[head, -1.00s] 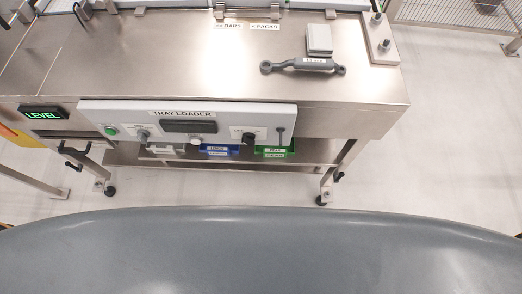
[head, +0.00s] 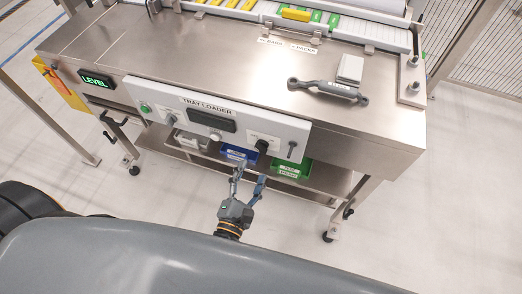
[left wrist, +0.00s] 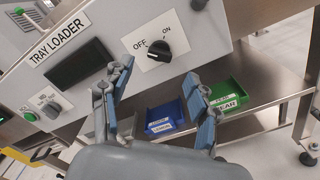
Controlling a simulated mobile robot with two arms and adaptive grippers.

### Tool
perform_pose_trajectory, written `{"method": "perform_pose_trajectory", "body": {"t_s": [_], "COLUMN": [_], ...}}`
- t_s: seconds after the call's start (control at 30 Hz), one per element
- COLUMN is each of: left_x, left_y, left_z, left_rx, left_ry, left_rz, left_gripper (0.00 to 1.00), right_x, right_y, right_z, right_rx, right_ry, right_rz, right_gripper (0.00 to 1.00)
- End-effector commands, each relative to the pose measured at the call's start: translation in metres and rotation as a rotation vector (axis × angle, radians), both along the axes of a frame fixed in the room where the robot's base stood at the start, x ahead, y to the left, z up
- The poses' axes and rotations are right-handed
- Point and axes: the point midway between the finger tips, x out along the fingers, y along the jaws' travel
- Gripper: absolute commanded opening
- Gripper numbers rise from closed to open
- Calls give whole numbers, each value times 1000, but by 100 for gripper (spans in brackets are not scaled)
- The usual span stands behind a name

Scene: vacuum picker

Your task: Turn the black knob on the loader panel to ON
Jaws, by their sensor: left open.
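The white loader panel (head: 225,118), labelled TRAY LOADER, is on the front of the steel table. Its black knob (head: 262,146) is right of the dark display. In the left wrist view the black knob (left wrist: 160,50) sits on a white plate with OFF to its left and ON to its upper right. I cannot tell surely which mark it points at. My left gripper (head: 249,176) is open and empty, in front of and below the knob, apart from it. Its two fingers (left wrist: 157,90) point toward the panel. My right gripper is not in view.
Blue (head: 238,153) and green (head: 290,170) bins stand on the shelf below. A grey handle tool (head: 328,90) lies on the tabletop.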

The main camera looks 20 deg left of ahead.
Motion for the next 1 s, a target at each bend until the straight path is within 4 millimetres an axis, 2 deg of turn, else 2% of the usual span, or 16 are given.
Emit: {"method": "perform_pose_trajectory", "body": {"t_s": [0.1,0.33,0.5,0.8,0.87,1.0], "left_x": [28,65,77,79,79,78], "left_y": [-1,-2,-3,-3,-3,-3], "left_z": [2,0,-1,-1,-1,-1], "left_rx": [1,3,3,3,3,3], "left_ry": [-1,0,3,3,3,3], "left_rz": [1,1,0,0,0,0], "left_gripper": [60,60,60,60,50,22], "right_x": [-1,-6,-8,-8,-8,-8], "right_y": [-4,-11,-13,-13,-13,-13], "right_z": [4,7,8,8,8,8], "right_rx": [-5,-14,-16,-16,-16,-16], "right_ry": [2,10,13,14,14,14], "right_rz": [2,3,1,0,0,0], "right_gripper": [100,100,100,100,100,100]}}
